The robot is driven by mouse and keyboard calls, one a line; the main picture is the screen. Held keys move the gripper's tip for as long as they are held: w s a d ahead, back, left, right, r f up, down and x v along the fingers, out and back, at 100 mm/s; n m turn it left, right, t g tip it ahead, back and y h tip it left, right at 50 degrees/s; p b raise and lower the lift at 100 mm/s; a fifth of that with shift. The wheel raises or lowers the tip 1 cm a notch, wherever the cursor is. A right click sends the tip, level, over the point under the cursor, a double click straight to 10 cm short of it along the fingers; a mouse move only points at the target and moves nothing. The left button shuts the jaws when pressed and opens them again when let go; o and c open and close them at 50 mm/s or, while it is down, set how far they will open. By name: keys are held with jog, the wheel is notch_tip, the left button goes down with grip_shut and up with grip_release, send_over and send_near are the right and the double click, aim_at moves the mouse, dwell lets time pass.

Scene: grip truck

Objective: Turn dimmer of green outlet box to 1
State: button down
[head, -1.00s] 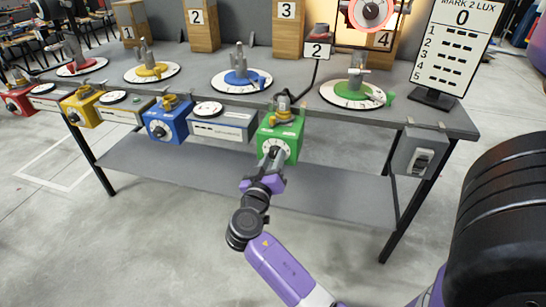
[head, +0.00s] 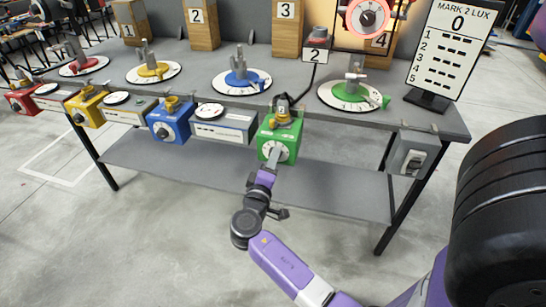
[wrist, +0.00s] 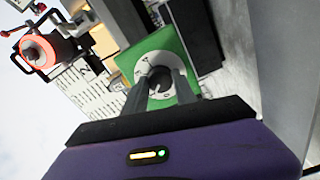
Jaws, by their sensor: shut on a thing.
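The green outlet box (head: 287,130) hangs on the front edge of the table, with a white dial on its front face. In the wrist view the green box (wrist: 185,55) fills the centre, and its dark dimmer knob (wrist: 159,79) sits in the middle of the white dial. My gripper (head: 275,156) is at this dial, its fingers shut on the knob. In the wrist view the fingers (wrist: 157,88) lie on either side of the knob. The dial's setting is too small and too covered to read.
Blue (head: 168,122), yellow (head: 87,108) and red (head: 20,102) boxes hang farther left on the table edge. A grey switch box (head: 412,155) hangs at the right. A green-marked turntable (head: 350,103) and a sign reading 0 (head: 452,50) stand above. The floor in front is clear.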

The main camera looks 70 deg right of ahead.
jog(key=shift+n, duration=0.5)
jog(key=c, duration=1)
grip_release()
jog(key=a, duration=0.7)
jog(key=shift+s+a, duration=0.3)
jog(key=shift+a, duration=0.1)
